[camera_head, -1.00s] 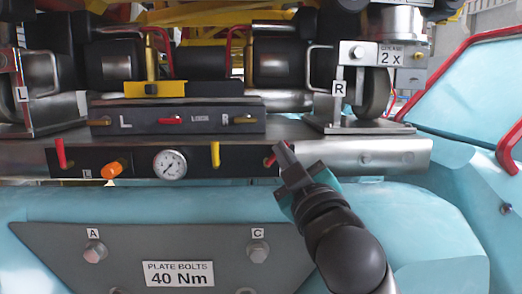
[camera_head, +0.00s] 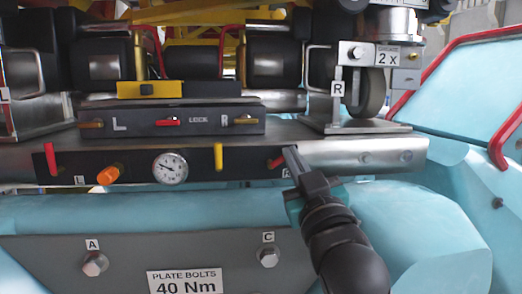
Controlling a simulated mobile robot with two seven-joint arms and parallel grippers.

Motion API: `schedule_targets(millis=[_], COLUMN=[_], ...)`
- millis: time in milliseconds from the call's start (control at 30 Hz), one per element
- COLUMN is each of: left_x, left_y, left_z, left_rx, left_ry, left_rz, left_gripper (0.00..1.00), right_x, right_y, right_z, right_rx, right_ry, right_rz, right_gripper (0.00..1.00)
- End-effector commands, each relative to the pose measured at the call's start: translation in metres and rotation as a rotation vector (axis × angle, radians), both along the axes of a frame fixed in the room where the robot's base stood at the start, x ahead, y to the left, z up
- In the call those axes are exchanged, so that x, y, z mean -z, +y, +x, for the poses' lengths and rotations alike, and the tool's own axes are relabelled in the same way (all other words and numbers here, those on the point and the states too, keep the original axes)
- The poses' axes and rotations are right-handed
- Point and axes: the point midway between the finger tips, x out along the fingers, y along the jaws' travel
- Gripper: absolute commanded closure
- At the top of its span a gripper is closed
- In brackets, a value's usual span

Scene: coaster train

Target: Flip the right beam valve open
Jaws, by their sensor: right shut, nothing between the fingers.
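The right beam valve is a small red lever (camera_head: 277,162) at the right end of the black panel on the steel beam. It leans well over from upright, and its right end is close to my gripper. My right gripper (camera_head: 292,157) is shut, with its fingertips just right of the lever. I cannot tell whether they touch it. The left red lever (camera_head: 50,160) stands near upright at the panel's other end. My left gripper is not in view.
Between the levers are an orange knob (camera_head: 108,175), a pressure gauge (camera_head: 170,168) and a yellow lever (camera_head: 218,156). A lock box (camera_head: 170,122) sits above. A grey bolt plate (camera_head: 130,250) is below. A bracket marked R (camera_head: 337,105) stands above right.

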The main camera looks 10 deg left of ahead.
Motion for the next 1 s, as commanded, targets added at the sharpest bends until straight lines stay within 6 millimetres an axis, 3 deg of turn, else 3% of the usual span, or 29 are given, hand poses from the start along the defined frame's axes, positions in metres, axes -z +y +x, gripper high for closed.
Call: schedule_targets(millis=[1000], left_x=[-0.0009], left_y=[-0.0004], left_z=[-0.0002], left_rx=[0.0], left_ry=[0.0], left_rz=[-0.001], left_gripper=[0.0], right_x=[0.0037], right_y=[-0.0083], right_z=[0.0012], right_rx=[0.002], right_ry=[0.013], right_rz=[0.02], right_gripper=[1.0])
